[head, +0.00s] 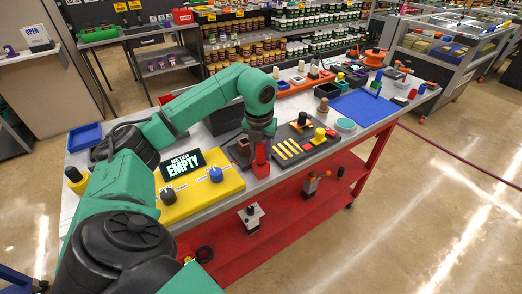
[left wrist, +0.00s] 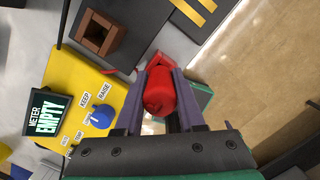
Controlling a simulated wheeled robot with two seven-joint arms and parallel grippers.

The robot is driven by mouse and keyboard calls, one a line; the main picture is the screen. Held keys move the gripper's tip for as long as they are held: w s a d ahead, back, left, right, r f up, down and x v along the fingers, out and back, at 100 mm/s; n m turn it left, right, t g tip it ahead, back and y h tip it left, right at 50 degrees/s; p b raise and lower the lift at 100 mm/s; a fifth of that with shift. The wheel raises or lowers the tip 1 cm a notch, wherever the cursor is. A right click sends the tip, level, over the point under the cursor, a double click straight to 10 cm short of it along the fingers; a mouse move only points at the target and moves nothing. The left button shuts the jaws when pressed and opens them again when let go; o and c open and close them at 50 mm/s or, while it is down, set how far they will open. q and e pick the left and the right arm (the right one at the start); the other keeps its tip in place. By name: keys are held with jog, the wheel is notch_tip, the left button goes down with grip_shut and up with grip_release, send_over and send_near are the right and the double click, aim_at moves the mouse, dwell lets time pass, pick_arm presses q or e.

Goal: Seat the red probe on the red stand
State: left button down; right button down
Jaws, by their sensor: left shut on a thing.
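My left gripper (head: 259,141) points down near the front edge of the table, to the right of the yellow meter panel (head: 205,203). It is shut on the red probe, a rounded red body between the fingers in the left wrist view (left wrist: 160,92). In the head view, a red piece (head: 260,168) shows directly under the fingers at the table edge. I cannot tell there where probe ends and stand begins. A thin red part (left wrist: 124,73) shows beside the fingers in the left wrist view; the red stand is not clearly distinguishable. My right gripper is not in view.
The panel has a meter reading EMPTY (head: 183,164), a blue knob (head: 216,174) and a black knob (head: 168,195). A brown square socket (left wrist: 101,34) is close by. A dark tray (head: 318,150) with yellow bars lies right of the gripper. A blue mat (head: 362,107) is farther right.

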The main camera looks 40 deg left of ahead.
pick_arm(q)
jog(key=shift+f, duration=0.25)
jog(key=shift+c, duration=2.2)
grip_release()
jog(key=shift+r, duration=0.15)
notch_tip(320, 180, up, 9)
jog(key=p, duration=0.8)
jog(key=shift+d, duration=0.1)
